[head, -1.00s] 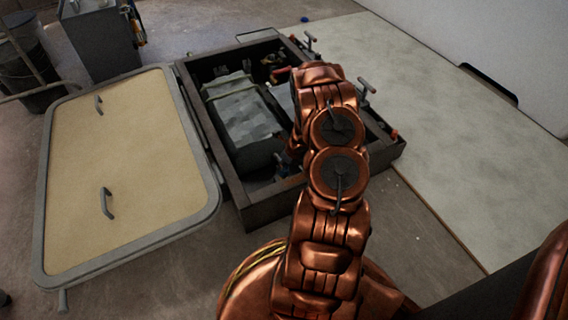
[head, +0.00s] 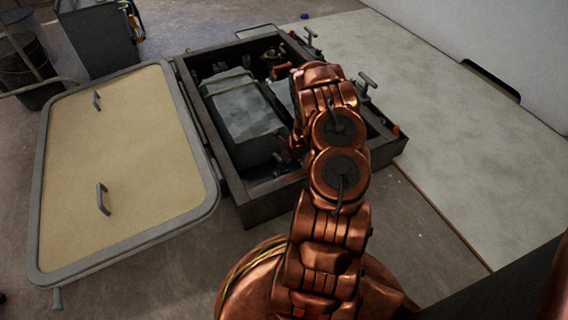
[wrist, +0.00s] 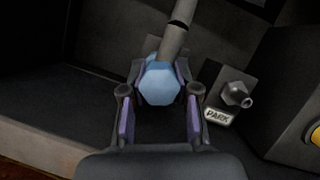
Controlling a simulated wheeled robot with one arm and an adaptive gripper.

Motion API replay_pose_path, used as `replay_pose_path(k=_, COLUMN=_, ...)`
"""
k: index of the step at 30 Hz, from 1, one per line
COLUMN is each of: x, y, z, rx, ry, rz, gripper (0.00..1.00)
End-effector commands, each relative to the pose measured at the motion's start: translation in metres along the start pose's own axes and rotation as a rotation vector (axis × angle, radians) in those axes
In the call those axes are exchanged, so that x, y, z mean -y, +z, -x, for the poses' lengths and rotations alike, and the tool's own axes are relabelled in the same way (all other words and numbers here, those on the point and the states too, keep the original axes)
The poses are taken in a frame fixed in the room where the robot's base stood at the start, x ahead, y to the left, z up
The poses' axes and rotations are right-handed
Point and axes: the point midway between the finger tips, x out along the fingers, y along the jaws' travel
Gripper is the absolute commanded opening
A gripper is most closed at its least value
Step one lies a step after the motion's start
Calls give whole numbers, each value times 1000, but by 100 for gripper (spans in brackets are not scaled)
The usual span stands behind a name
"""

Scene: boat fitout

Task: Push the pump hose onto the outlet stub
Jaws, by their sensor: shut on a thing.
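In the wrist view my gripper (wrist: 160,92) is shut on a light blue faceted cuff (wrist: 160,82), with a purple-lined finger on each side. A grey hose (wrist: 177,38) meets the cuff and runs up out of the picture. Right of the gripper, apart from it, a bare metal stub with a hex nut (wrist: 236,95) stands on a plate with a label reading PARK (wrist: 218,117). I cannot make out the outlet stub; the cuff and gripper may hide it. In the head view my arm covers the gripper and cuff, over the right side of the open hatch box.
The dark hatch box frame (head: 262,207) has raised walls. A large grey block (head: 240,105) fills its left part. A red-handled part (head: 282,67) and clamp handles (head: 368,80) stand along the far and right sides. The hatch lid (head: 130,150) lies open at left.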

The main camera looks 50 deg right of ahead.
Motion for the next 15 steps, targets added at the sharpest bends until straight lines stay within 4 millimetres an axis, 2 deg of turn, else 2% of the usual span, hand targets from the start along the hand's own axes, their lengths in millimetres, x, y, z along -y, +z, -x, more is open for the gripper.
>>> replay_pose_path(k=2, x=0, y=-1, z=-3, rx=0, ry=0, rz=0, gripper=0)
replay_pose_path(k=3, x=0, y=-1, z=-3, rx=0, ry=0, rz=0, gripper=31)
replay_pose_path(k=11, x=0, y=-1, z=-2, rx=0, ry=0, rz=0, gripper=58)
replay_pose_path(k=15, x=0, y=-1, z=-2, rx=0, ry=0, rz=0, gripper=59)
